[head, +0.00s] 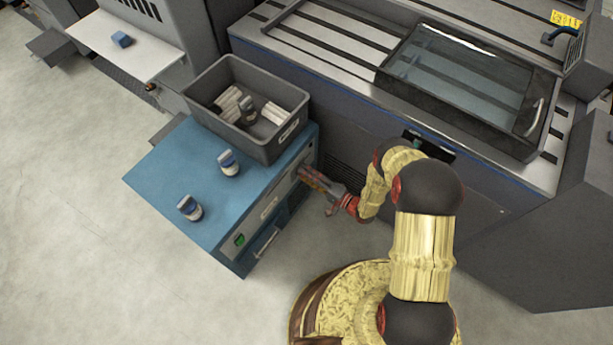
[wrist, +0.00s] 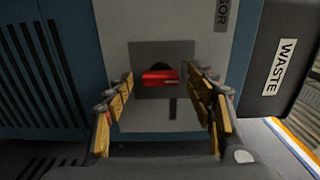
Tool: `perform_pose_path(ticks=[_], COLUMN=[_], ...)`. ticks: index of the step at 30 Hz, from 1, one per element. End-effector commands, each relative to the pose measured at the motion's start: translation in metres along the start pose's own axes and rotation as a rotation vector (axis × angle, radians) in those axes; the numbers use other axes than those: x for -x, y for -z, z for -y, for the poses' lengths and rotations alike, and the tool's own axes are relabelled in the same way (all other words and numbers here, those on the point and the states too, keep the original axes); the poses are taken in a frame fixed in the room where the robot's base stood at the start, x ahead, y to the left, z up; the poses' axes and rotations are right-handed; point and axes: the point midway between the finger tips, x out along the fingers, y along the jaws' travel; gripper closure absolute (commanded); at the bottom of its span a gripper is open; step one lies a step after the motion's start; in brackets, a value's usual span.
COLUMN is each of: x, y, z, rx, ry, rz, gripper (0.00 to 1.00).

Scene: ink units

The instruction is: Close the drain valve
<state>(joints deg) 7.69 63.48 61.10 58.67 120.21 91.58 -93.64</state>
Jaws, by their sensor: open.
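The handle lies level across that picture. My gripper (wrist: 162,82) is open, with its yellow-padded fingers on the left and right of the handle. Gaps show between the handle and both fingers. In the head view my gripper (head: 308,174) is at the right end of the blue cabinet's front, and it hides the valve there.
The blue cabinet (head: 160,175) carries a grey bin (head: 262,149) with pale items and two small bottles, one (head: 229,162) near the bin and one (head: 190,208) nearer the left edge. A bin labelled WASTE (wrist: 264,60) stands close on the right in the wrist view. A large machine (head: 340,110) stands behind.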

Motion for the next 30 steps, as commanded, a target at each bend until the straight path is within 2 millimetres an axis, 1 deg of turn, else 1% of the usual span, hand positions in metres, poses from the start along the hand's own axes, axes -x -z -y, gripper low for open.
perform_pose_path(ticks=[5, 8, 11, 21, 24, 27, 30], x=[0.001, 0.007, 0.021, 0.086, 0.100, 0.110, 0.116], y=[0.001, 0.001, 0.002, 0.002, 0.002, 0.001, 0.001], z=[0.000, 0.000, 0.000, 0.000, 0.000, 0.000, 0.000], rx=[0.000, 0.000, 0.000, -0.001, 0.000, 0.000, 0.000], ry=[0.000, 0.000, 0.000, 0.000, 0.000, 0.000, 0.000], rz=[-0.001, -0.002, -0.005, -0.005, -0.004, -0.003, -0.001], gripper=[0.45, 0.45, 0.45, 0.45, 0.45, 0.45, 0.45])
